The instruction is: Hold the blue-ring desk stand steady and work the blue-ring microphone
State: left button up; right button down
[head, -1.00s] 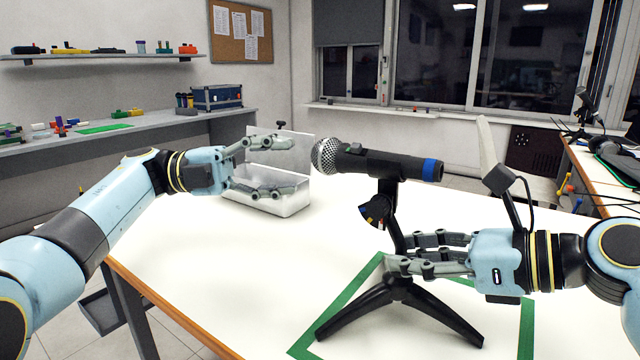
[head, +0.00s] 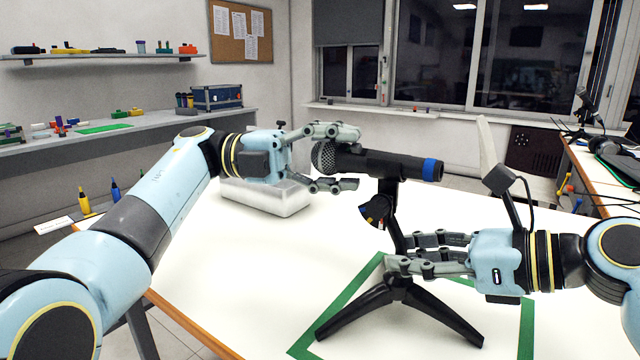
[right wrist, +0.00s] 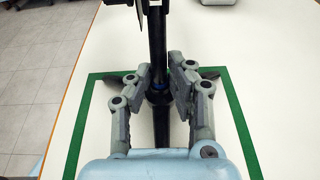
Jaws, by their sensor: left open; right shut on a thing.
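The blue-ring microphone (head: 390,165) is black with a silver mesh head and a blue ring near its right end. It lies roughly level on top of the blue-ring desk stand (head: 398,288), a black stand with spread legs. My left gripper (head: 358,158) is open, its fingers above and below the mesh head, which they partly hide. My right gripper (head: 398,254) is shut on the stand's upright post, just above the legs. In the right wrist view the fingers (right wrist: 160,88) sit on both sides of the post, with a blue band between them.
A green outline (head: 305,340) on the white table surrounds the stand's feet. A metal box (head: 285,200) stands behind my left gripper. A dark flap-like part (head: 374,210) hangs below the microphone. The table's front left is clear.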

pick_arm(q)
jog(key=shift+c, duration=0.3)
pick_arm(e)
jog(key=shift+f, duration=0.1)
pick_arm(q)
jog(key=c, duration=0.9)
jog(key=shift+w+a+f, duration=0.15)
jog(key=shift+w+a, duration=0.05)
jog(key=shift+a, duration=0.15)
jog(key=shift+w+a, duration=0.4)
jog(key=shift+a, duration=0.1)
jog(key=shift+w+a+f, duration=0.1)
jog(key=shift+w+a, duration=0.5)
jog(key=shift+a, duration=0.25)
jog(key=shift+w+a, duration=0.55)
jog(key=shift+a, duration=0.25)
grip_shut()
